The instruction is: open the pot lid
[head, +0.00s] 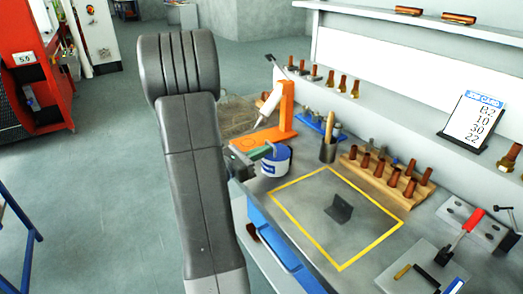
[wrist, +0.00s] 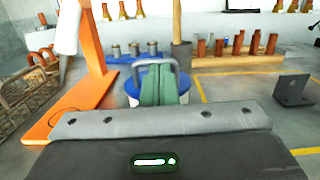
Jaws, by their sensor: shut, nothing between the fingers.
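The pot (head: 277,166) is small, blue with a white patch, and stands on the bench's near left corner, beside the orange stand. In the wrist view the pot (wrist: 185,88) is straight ahead, mostly hidden behind my fingers. A grey arched handle (wrist: 157,63) shows above and around the fingertips; the lid itself is largely hidden. My gripper (wrist: 158,84) has green fingers, shut together and empty, in front of the pot at about the handle. Its green tip also shows at the pot's top in the head view (head: 268,151). I cannot tell whether it touches.
The orange stand (head: 287,106) is close on the left of the pot. A grey cup with a wooden handle (head: 328,150) and a wooden rack of brown pegs (head: 352,163) stand behind and right. A yellow-outlined area (head: 305,215) holds only a small dark bracket (head: 340,208).

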